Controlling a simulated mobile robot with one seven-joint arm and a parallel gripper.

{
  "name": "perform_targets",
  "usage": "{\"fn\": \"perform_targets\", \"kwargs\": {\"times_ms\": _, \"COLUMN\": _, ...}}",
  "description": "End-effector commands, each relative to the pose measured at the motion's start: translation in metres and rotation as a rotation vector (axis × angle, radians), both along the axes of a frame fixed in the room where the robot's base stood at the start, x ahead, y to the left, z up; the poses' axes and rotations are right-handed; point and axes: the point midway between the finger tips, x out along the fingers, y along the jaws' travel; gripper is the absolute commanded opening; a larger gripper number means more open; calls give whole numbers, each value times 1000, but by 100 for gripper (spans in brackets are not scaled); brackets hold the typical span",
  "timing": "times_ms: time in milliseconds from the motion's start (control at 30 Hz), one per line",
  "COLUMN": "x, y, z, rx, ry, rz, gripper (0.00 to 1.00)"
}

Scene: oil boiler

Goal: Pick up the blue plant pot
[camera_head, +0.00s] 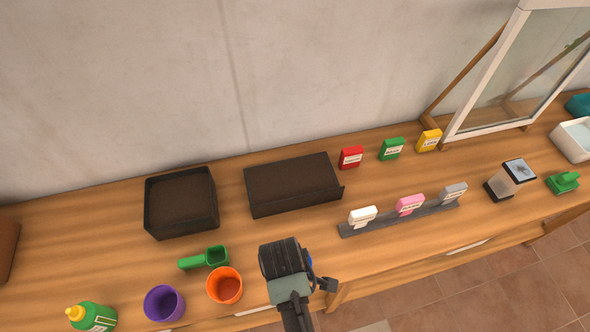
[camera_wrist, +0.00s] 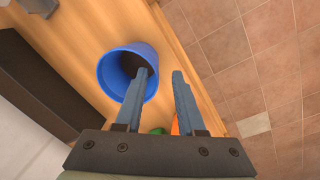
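The blue plant pot (camera_wrist: 112,76) stands on the wooden table in the wrist view, with its dark opening visible. My gripper (camera_wrist: 160,71) is open in the wrist view, its two fingers apart with nothing clasped between them. The left finger overlaps the pot's opening and near right wall; I cannot tell whether it is inside or above the pot. The right finger is to the right of the pot. In the head view my gripper (camera_head: 286,262) hides nearly all of the blue pot; only a sliver of blue shows at its right side.
An orange pot (camera_head: 225,286), a purple pot (camera_head: 164,304) and a green scoop (camera_head: 206,257) are left of my gripper. Dark trays (camera_head: 292,186) (camera_head: 181,203) stand behind. A grey rack (camera_head: 402,217) with seed packets is to the right. The table's front edge is close.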

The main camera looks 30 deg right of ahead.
Motion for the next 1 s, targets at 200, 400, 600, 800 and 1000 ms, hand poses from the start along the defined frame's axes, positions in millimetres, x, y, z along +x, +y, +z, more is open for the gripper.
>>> {"fn": "perform_targets", "kwargs": {"times_ms": 200, "x": 2, "y": -3, "z": -13, "rx": 1, "ry": 3, "rz": -2, "gripper": 38}}
{"fn": "perform_targets", "kwargs": {"times_ms": 400, "x": 6, "y": -8, "z": -38, "rx": 1, "ry": 3, "rz": -1, "gripper": 38}}
{"fn": "perform_targets", "kwargs": {"times_ms": 600, "x": 7, "y": -9, "z": -51, "rx": -1, "ry": -1, "rz": 0, "gripper": 38}}
{"fn": "perform_targets", "kwargs": {"times_ms": 800, "x": 7, "y": -9, "z": -52, "rx": -1, "ry": -2, "rz": 1, "gripper": 38}}
{"fn": "perform_targets", "kwargs": {"times_ms": 1000, "x": 7, "y": -9, "z": -52, "rx": 0, "ry": -1, "rz": 1, "gripper": 10}}
